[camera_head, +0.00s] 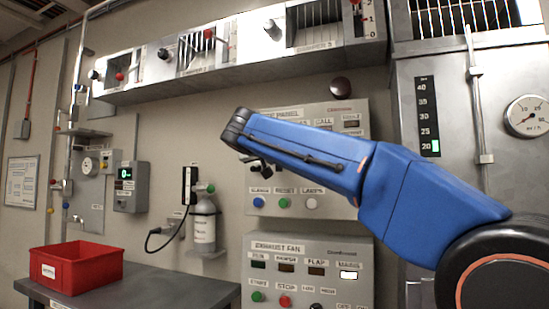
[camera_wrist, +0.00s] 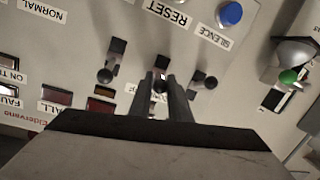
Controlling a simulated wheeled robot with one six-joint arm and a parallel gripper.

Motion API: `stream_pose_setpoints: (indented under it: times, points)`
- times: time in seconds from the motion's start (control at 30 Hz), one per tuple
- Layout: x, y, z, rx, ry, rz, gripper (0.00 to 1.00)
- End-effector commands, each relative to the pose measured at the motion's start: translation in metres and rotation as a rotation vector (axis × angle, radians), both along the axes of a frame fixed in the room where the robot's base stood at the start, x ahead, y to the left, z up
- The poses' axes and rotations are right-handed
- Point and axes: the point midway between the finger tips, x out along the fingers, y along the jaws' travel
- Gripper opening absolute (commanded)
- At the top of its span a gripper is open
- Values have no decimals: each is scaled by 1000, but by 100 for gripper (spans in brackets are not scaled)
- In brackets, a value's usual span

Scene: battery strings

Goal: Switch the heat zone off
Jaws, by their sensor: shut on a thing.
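The wrist view shows the alarm panel (camera_wrist: 70,50) upside down, with a row of small dark-knobbed lever switches. My gripper (camera_wrist: 162,80) is shut on the middle lever switch (camera_wrist: 160,86), whose knob shows between the fingers. Its label is mostly hidden by the fingers, so I cannot read whether it is the heat zone. One lever switch (camera_wrist: 105,75) stands to the left and another (camera_wrist: 210,82) to the right, both clear of the fingers. In the head view my gripper (camera_head: 262,166) is in front of the panel (camera_head: 350,117), partly hidden by my blue arm.
A blue silence button (camera_wrist: 230,14) is near the switches. Below the panel is the exhaust fan panel (camera_head: 305,272). A red bin (camera_head: 95,275) stands on the bench at the left.

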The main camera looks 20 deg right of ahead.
Motion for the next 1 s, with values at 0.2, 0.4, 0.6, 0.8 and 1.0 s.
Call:
stream_pose_setpoints:
  times: [0.2, 0.4, 0.6, 0.8, 1.0]
  points:
    - [-1, 1, -10, -98, -127, 1, 0]
    - [-1, 1, -18, -182, -244, 1, 0]
    - [1, 0, -25, -260, -350, 1, 0]
    - [2, -1, -29, -318, -434, 0, 0]
    - [3, -2, -32, -357, -488, 0, 0]
